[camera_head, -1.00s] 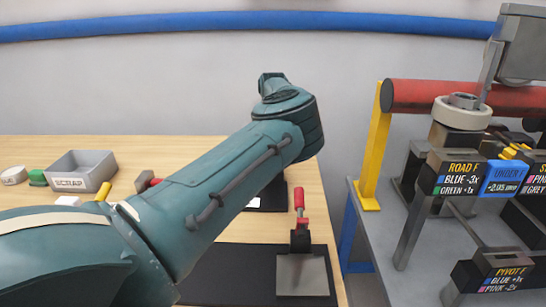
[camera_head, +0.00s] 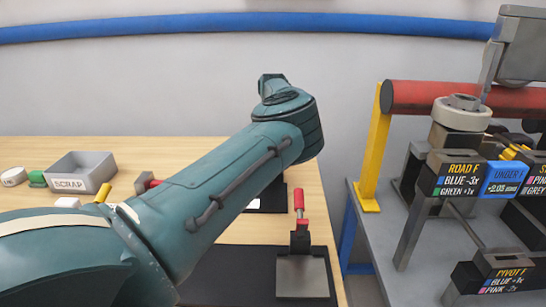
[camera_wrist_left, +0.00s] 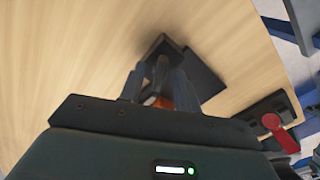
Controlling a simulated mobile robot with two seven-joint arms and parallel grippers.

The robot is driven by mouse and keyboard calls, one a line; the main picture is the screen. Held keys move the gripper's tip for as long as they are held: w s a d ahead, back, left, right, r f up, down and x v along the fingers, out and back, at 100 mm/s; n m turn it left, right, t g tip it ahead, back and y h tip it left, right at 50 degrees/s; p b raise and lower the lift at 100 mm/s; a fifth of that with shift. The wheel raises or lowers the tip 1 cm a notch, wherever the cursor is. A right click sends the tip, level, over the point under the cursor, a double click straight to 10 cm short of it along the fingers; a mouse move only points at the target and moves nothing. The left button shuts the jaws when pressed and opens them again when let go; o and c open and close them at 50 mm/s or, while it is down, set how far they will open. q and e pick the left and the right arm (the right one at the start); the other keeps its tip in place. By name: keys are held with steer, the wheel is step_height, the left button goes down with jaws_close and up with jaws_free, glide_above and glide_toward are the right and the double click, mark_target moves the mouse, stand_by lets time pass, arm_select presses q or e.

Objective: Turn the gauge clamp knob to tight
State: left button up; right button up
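My left arm crosses the head view from lower left, and its gripper is hidden behind the arm there. In the left wrist view, my left gripper (camera_wrist_left: 160,88) points down at the wooden table with its two fingers apart. A dark upright part (camera_wrist_left: 160,68) stands between them, with a small orange piece (camera_wrist_left: 157,101) low between the fingers. I cannot tell whether the fingers touch it, or whether it is the gauge clamp knob. A dark base or plate (camera_wrist_left: 204,76) lies beyond.
A red-handled clamp (camera_head: 299,202) stands by a grey plate (camera_head: 302,277) near the table's right edge. A grey SCRAP bin (camera_head: 82,171) sits at left. Across a gap at right, a grey bench (camera_head: 375,232) carries a yellow post (camera_head: 374,160), a red roller (camera_head: 412,96) and label blocks.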

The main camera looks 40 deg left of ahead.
arm_select(q)
step_height(320, 180, up, 13)
stand_by(0.6)
stand_by(0.5)
